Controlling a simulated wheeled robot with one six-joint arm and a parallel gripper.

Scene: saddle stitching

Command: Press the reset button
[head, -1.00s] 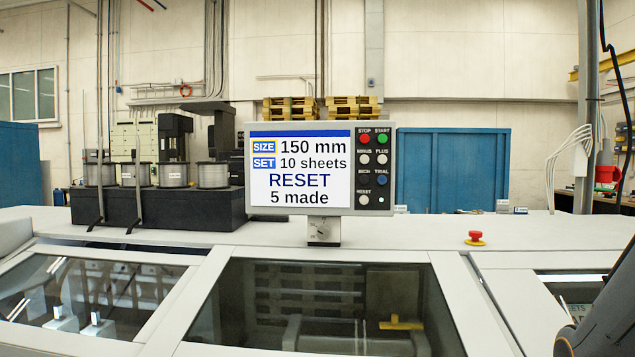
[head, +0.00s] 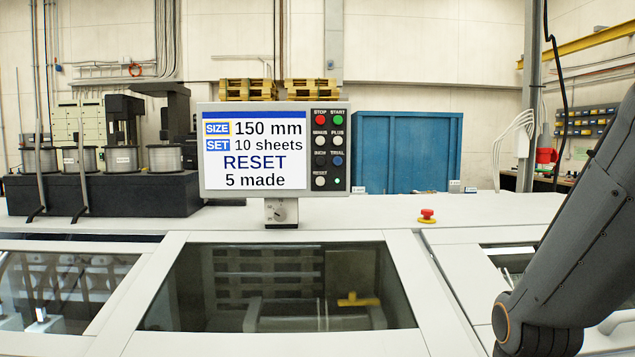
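The control panel (head: 274,149) stands on a short post above the white machine top, near the middle of the head view. Its screen (head: 255,150) reads SIZE 150 mm, SET 10 sheets, RESET, 5 made. The white reset button (head: 320,182) is the lowest in the left button column, under the INCH button. Nothing touches the panel. My arm reaches in at the right edge, well apart from the panel. My gripper is outside the view.
A red emergency stop knob (head: 427,216) sits on the machine top right of the panel. Wire spools (head: 164,158) stand on a black block (head: 115,194) at the left. Glass covers (head: 275,285) lie in front. The space before the panel is clear.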

